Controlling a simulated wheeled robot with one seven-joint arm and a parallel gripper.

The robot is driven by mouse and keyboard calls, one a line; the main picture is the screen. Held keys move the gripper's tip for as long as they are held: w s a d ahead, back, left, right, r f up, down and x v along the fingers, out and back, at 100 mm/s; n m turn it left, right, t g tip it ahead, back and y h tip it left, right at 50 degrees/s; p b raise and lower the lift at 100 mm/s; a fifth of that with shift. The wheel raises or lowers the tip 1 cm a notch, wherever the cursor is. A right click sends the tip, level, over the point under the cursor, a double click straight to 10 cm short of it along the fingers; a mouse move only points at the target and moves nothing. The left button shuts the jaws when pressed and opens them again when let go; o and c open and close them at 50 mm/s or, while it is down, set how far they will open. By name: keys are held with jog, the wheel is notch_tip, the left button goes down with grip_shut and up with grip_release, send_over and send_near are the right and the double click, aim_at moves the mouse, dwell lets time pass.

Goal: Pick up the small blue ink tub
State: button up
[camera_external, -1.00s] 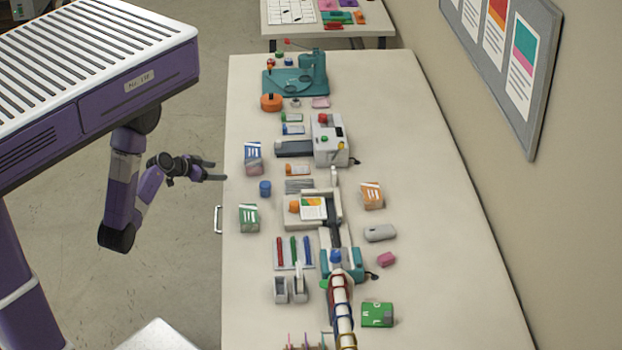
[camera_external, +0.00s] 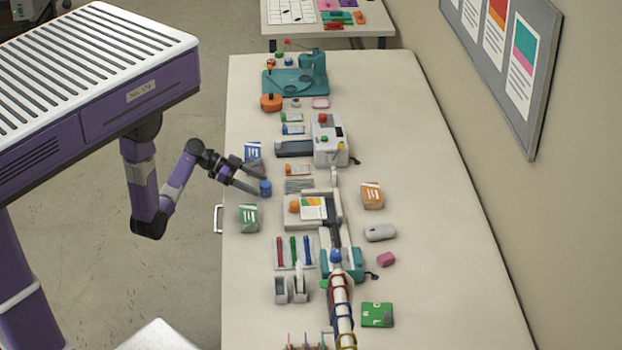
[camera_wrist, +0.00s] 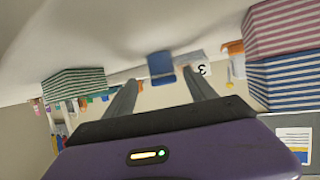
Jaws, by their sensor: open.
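The small blue ink tub (camera_external: 265,188) stands on the table near its left edge. In the wrist view the tub (camera_wrist: 161,67) appears in the gap between my fingertips, against the pale tabletop. My gripper (camera_external: 258,182) is open, and its fingers reach in from the left over the table edge, with their tips close to the tub. In the wrist view both fingers of my gripper (camera_wrist: 162,80) are spread, with nothing clamped. I cannot tell whether either finger touches the tub.
A green striped box (camera_external: 249,218) stands on the near side of the tub. Blue and pink striped boxes (camera_wrist: 285,75) stand on the other side, partly hidden by my gripper in the external view. A press with a white frame (camera_external: 335,220) stands to the right.

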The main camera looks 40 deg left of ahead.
aim_at(266, 188)
jog(key=x, duration=0.4)
jog(key=shift+w+a+f+p, duration=0.15)
jog(key=shift+p, duration=0.25)
jog(key=shift+c, duration=0.5)
grip_shut()
